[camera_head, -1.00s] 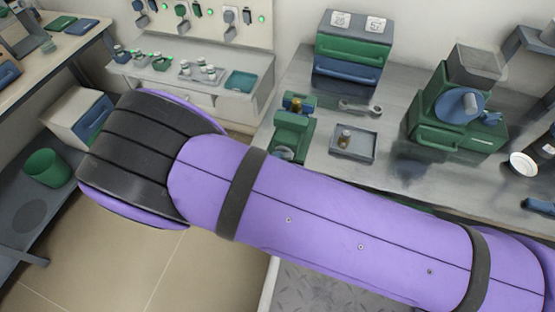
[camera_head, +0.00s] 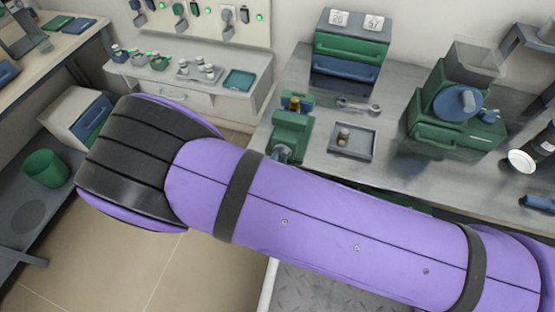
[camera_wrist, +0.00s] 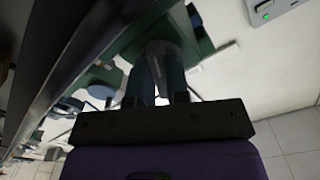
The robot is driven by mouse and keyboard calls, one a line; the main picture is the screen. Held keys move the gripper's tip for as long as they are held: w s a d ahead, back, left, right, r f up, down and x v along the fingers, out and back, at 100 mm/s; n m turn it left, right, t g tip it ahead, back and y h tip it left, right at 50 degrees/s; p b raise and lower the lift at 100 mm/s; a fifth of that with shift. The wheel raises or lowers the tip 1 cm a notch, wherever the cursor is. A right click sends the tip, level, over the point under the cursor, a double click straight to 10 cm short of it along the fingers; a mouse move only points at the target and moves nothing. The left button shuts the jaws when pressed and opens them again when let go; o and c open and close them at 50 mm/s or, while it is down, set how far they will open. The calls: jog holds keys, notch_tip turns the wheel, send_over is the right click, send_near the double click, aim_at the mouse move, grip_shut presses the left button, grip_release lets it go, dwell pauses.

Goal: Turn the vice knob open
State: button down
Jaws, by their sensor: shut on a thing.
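The green vice (camera_head: 291,132) stands at the left front edge of the grey bench, with a small brass piece (camera_head: 294,103) at its blue jaw. Its blue-grey knob (camera_head: 281,154) shows at the front, partly hidden by my purple arm. In the wrist view the green vice body (camera_wrist: 195,40) is overhead. My gripper (camera_wrist: 160,72) reaches up to the vice front and is shut on the knob, which is mostly hidden between the fingers. My gripper is hidden in the head view.
On the bench are a grey tray (camera_head: 352,142) with a small part, a wrench (camera_head: 358,107), a drawer unit (camera_head: 350,50) and a green machine (camera_head: 455,110). A side shelf (camera_head: 195,90) holds small bottles. The floor (camera_head: 110,255) at left is clear.

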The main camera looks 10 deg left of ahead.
jog(key=shift+s, duration=0.1)
jog(key=c, duration=1.1)
grip_release()
jog(key=s, duration=1)
jog(key=shift+s+a, duration=0.35)
jog(key=shift+a, duration=0.1)
